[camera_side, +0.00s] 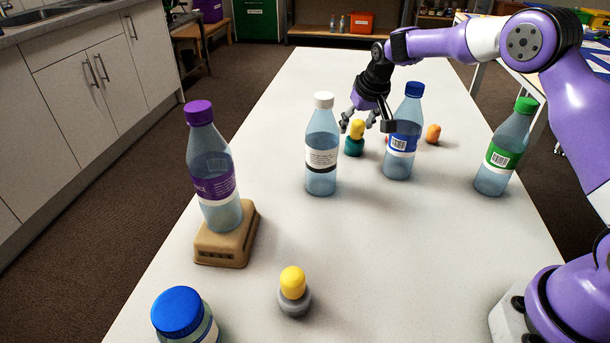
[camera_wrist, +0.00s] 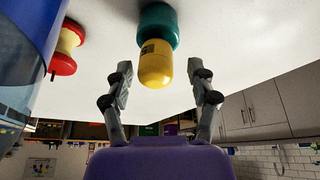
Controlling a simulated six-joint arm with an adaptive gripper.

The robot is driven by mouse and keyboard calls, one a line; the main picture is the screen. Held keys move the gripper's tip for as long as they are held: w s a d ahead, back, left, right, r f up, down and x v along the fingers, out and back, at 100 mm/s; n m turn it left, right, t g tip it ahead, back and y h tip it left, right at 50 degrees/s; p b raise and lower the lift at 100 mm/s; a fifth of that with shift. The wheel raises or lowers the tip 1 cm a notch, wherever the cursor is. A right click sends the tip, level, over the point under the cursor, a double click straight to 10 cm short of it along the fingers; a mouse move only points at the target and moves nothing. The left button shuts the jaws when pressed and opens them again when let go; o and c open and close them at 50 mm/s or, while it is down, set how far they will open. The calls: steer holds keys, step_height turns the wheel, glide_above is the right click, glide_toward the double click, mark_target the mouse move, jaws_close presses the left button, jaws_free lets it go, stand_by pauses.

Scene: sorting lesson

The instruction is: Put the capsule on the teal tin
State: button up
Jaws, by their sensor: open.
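A yellow capsule (camera_side: 357,128) stands upright on the teal tin (camera_side: 354,147) near the middle of the table in the side view. In the wrist view the capsule (camera_wrist: 155,66) touches the tin (camera_wrist: 158,24), and a dark printed mark shows on its side. My gripper (camera_side: 367,119) is open around the capsule's height, with its fingers apart. In the wrist view a finger of my gripper (camera_wrist: 159,78) shows on each side of the capsule, with a gap on both sides. A second yellow capsule (camera_side: 292,281) sits on a grey tin (camera_side: 294,301) at the front.
A white-capped bottle (camera_side: 321,150) and a blue-capped bottle (camera_side: 403,135) stand close to the tin. A red and yellow spool (camera_wrist: 67,46) is nearby. A purple-capped bottle (camera_side: 213,170) stands on a brown block (camera_side: 226,246).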

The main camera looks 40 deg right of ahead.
steer(key=v, duration=1.1)
steer(key=s+a+r+n, duration=0.1)
steer(key=s+a+r, duration=0.15)
steer(key=s, duration=0.35)
steer(key=s+a+r+n, duration=0.1)
steer(key=s+a+r, duration=0.15)
steer(key=s, duration=0.35)
steer(key=s+a+f+n+t+y, duration=0.1)
steer(key=s+a+f, duration=0.1)
steer(key=s, duration=1)
steer(key=shift+s+f, duration=0.3)
steer(key=shift+f, duration=0.4)
